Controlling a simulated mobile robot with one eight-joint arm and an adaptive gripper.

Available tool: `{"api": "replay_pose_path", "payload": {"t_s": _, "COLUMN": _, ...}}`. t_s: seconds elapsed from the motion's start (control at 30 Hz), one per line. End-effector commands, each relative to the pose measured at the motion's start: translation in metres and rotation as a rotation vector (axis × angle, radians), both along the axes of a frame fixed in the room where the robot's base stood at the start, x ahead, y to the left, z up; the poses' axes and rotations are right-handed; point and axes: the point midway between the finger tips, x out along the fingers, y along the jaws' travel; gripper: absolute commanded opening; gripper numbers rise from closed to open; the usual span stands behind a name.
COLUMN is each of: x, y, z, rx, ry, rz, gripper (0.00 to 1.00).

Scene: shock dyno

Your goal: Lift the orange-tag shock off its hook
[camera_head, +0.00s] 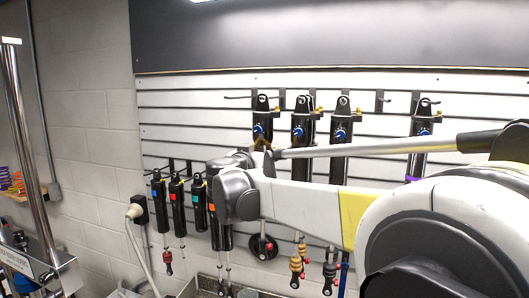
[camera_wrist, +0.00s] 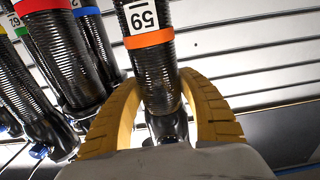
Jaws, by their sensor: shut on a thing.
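The orange-tag shock (camera_wrist: 160,60) has a black ribbed body, an orange band and a white "59" label, which appears upside down in the wrist view. My gripper (camera_wrist: 163,112) has its yellow curved fingers shut around the shock, one on each side, beyond the orange band. In the head view my gripper (camera_head: 263,143) is at the leftmost shock of the upper row (camera_head: 262,117). That shock hangs upright, its top eye close to a wall hook. I cannot tell whether the eye still bears on the hook. My arm hides its lower body and band there.
Neighbouring shocks with red (camera_wrist: 45,30) and blue (camera_wrist: 92,40) bands stand close beside the held one. More upper-row shocks (camera_head: 303,125) hang to the right. An empty hook (camera_head: 382,102) shows between two of them. Smaller shocks (camera_head: 177,205) hang lower left on the slatted wall (camera_head: 200,110).

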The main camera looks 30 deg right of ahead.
Motion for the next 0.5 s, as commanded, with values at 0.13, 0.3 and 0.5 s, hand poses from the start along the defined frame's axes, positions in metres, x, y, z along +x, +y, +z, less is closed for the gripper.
{"api": "replay_pose_path", "payload": {"t_s": 0.13, "x": 0.0001, "y": -0.0004, "z": 0.0013, "rx": -0.003, "ry": 0.0, "rz": -0.001, "gripper": 0.03}}
{"api": "replay_pose_path", "payload": {"t_s": 0.3, "x": -0.0006, "y": 0.0004, "z": 0.0017, "rx": -0.004, "ry": -0.001, "rz": 0.0, "gripper": 0.03}}
{"api": "replay_pose_path", "payload": {"t_s": 0.5, "x": -0.0048, "y": 0.004, "z": 0.003, "rx": -0.005, "ry": -0.002, "rz": 0.0, "gripper": 0.03}}
